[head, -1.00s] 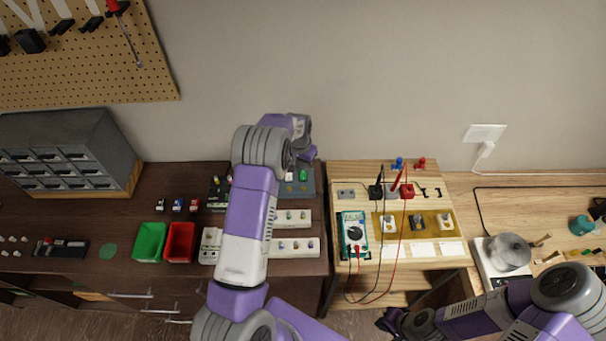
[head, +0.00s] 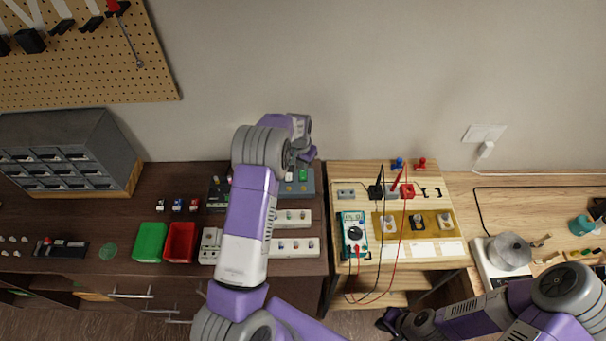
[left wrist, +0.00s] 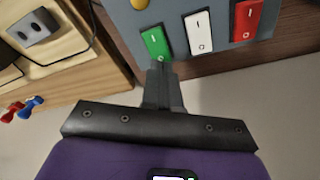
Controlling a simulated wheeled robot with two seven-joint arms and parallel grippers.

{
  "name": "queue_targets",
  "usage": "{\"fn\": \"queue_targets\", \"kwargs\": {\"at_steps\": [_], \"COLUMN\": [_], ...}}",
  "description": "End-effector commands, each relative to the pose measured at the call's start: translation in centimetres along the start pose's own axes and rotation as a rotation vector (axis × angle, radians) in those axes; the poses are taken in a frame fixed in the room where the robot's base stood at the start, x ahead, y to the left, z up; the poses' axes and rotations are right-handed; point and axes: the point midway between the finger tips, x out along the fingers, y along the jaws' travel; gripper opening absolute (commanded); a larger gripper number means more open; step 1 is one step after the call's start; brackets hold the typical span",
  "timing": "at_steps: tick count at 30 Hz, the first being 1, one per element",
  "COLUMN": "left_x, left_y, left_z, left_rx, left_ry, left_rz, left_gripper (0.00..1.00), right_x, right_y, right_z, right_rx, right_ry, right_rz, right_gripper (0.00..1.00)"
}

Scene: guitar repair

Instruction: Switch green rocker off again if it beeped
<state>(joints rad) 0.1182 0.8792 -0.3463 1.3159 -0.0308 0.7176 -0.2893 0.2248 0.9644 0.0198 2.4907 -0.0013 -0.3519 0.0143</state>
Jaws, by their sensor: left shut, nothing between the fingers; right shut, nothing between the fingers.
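The green rocker (left wrist: 155,42) is on a grey-blue panel (left wrist: 222,8) in the left wrist view, at the end of a row with a white rocker (left wrist: 198,33) and a red rocker (left wrist: 246,18). My left gripper (left wrist: 160,67) is shut and empty, its tips right at the lower edge of the green rocker. I cannot tell whether they touch. The green rocker also shows in the head view (head: 303,175), below my left gripper (head: 306,154), which is partly hidden by its wrist. My right gripper (head: 388,322) is shut and empty at the bottom, away from the panel.
A yellow knob (left wrist: 139,4) sits beside the green rocker. A wooden board with a multimeter (head: 354,233) and its red and black leads stands to the right. Green (head: 150,242) and red (head: 181,242) bins are to the left. My left arm hides part of the dark bench.

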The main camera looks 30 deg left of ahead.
Motion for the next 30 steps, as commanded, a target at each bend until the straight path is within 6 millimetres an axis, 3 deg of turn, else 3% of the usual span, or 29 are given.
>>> {"fn": "queue_targets", "kwargs": {"at_steps": [30], "left_x": [1.0], "left_y": [0.0], "left_z": [0.2], "left_rx": [0.0], "left_ry": [0.0], "left_rz": [0.0], "left_gripper": [0.0], "right_x": [0.7], "right_y": [0.3], "right_z": [0.0], "right_rx": [0.0], "right_ry": [0.0], "right_rz": [0.0], "right_gripper": [0.0]}}
